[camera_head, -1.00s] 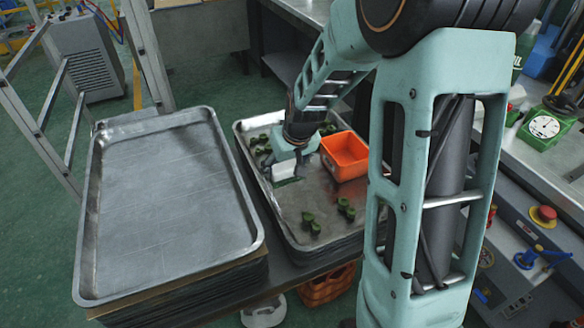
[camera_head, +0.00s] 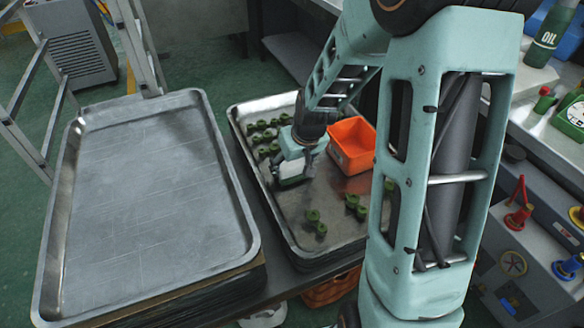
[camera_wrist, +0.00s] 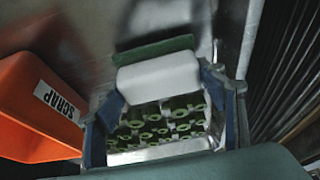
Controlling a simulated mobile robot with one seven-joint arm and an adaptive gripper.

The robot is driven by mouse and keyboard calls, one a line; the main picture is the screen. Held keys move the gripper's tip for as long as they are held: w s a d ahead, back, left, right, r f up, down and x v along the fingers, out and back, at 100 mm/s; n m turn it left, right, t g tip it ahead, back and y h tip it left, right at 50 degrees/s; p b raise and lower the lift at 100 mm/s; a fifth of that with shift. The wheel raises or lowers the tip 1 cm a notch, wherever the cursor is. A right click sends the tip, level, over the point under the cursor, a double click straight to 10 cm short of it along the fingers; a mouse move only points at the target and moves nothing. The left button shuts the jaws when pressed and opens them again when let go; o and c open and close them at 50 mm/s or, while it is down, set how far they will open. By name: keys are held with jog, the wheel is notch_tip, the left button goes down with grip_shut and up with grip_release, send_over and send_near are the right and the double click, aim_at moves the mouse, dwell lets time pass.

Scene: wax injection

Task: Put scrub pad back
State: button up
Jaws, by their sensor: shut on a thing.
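The scrub pad (camera_wrist: 158,74) is a white block with a dark green scouring layer on one side. My gripper (camera_wrist: 162,84) is shut on it, with one blue-grey finger at each end of the block. In the head view the pad (camera_head: 291,181) shows beneath my gripper (camera_head: 294,172), above the right-hand metal tray (camera_head: 290,222), left of the orange bin. Whether the pad touches the tray cannot be told.
The orange bin (camera_head: 352,146), labelled SCRAP in the wrist view (camera_wrist: 30,110), stands in the tray. Green wax parts (camera_head: 316,223) lie in several groups around the gripper. An empty metal tray (camera_head: 150,190) on a stack is at left. A cluttered bench (camera_head: 540,135) is at right.

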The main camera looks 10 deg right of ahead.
jog(key=shift+f, duration=0.35)
jog(key=shift+f, duration=0.15)
jog(key=o, duration=1.1)
jog(key=shift+r, duration=0.35)
jog(key=p+v, duration=0.4)
jog(key=v, duration=0.7)
jog(key=shift+s+r, duration=0.15)
jog(key=shift+r, duration=0.2)
jog(key=shift+d, duration=0.15)
